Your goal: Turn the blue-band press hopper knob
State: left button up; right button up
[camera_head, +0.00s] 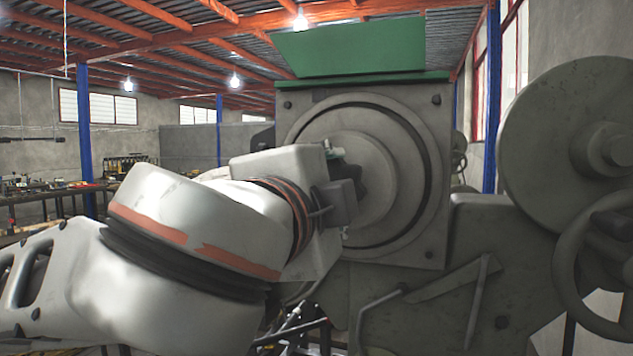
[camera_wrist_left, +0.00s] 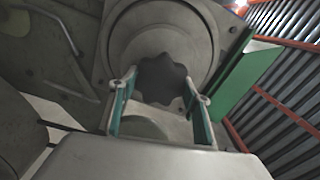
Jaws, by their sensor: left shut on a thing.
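The hopper knob is a dark, lobed knob (camera_wrist_left: 163,82) at the centre of a round grey plate on the press (camera_wrist_left: 112,55). In the wrist view the two green-padded fingers of my left gripper (camera_wrist_left: 160,85) stand on either side of the knob, shut on its lobed rim. In the head view my left arm reaches in from the left to the plate's centre. There the knob (camera_head: 352,178) shows only as a dark piece, mostly hidden behind my gripper (camera_head: 342,172). No blue band shows on the press. My right gripper is not in view.
A green hopper lid (camera_head: 350,48) stands above the press housing. A large grey wheel (camera_head: 560,140) and a handwheel (camera_head: 565,270) stick out at the right. Bent handles (camera_head: 478,300) are on the lower front. A cluttered bench (camera_head: 50,195) stands far left.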

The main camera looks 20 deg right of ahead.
pick_arm(q)
jog(key=shift+n, duration=0.6)
jog(key=o, duration=1.1)
jog(key=shift+o, duration=0.2)
jog(key=shift+s, duration=0.1)
jog(key=v, duration=1.1)
jog(key=shift+s+a, duration=0.25)
jog(key=shift+a, duration=0.1)
